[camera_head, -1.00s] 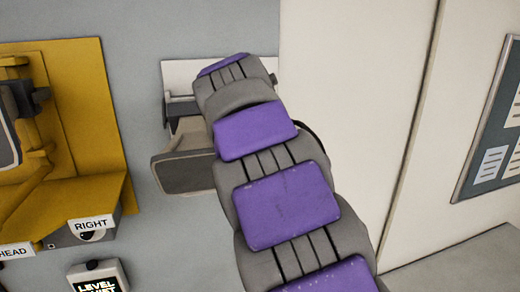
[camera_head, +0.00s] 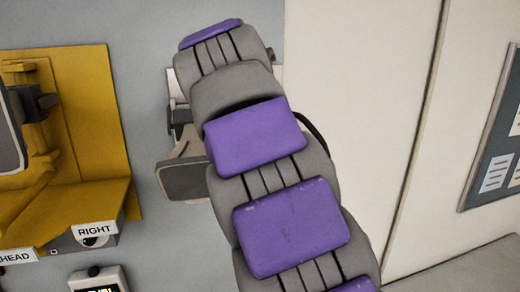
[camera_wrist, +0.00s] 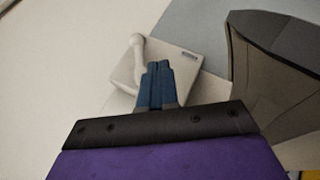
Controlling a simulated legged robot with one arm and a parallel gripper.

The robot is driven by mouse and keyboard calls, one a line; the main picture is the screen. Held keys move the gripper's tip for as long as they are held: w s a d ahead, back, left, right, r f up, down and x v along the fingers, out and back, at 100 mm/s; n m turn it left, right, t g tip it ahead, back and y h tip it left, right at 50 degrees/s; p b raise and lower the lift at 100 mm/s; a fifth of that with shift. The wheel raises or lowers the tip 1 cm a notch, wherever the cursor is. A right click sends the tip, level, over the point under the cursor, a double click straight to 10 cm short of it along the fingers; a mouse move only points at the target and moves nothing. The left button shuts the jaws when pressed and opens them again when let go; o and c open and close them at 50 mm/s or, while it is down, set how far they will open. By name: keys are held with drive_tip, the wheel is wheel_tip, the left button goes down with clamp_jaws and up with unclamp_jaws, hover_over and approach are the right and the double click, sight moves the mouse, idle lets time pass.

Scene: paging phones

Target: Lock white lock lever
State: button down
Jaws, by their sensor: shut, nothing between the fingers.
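The white lock lever (camera_wrist: 138,52) shows in the wrist view as a pale curved handle with a rounded end. It stands at the left side of a whitish box (camera_wrist: 188,66) with a small dark label. My gripper (camera_wrist: 158,64) has its two blue fingers shut together with nothing between them. The fingertips lie just right of the lever and in front of the box. Contact with either cannot be told. The fingers partly cover the lever's lower part. In the head view my purple and grey arm hides the gripper and the lever.
A dark-edged beige piece (camera_wrist: 275,70) stands close on the right in the wrist view. In the head view, a grey-faced flap (camera_head: 182,180) juts out left of my arm. A yellow panel (camera_head: 85,120) is at the left, a notice board (camera_head: 490,150) at the right.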

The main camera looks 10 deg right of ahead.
drive_tip(key=p+v, duration=0.3)
drive_tip(key=v, duration=0.7)
drive_tip(key=shift+p, duration=0.35)
drive_tip(key=shift+s, duration=0.1)
drive_tip(key=s+d+f+m+g+y, duration=0.1)
drive_tip(key=s+d+f+g, duration=0.1)
drive_tip(key=s+d+f, duration=0.5)
drive_tip(key=s+d+f+m+g, duration=0.1)
drive_tip(key=s+f+m+g, duration=0.3)
drive_tip(key=f, duration=0.6)
drive_tip(key=s+a+f+g+y, duration=0.2)
drive_tip(key=s+f+y, duration=0.1)
drive_tip(key=s+f, duration=1.9)
wheel_tip(320, 180, down, 25)
drive_tip(key=b, duration=2.6)
drive_tip(key=shift+s+a+n, duration=0.2)
drive_tip(key=shift+s+n, duration=0.15)
drive_tip(key=shift+n, duration=0.05)
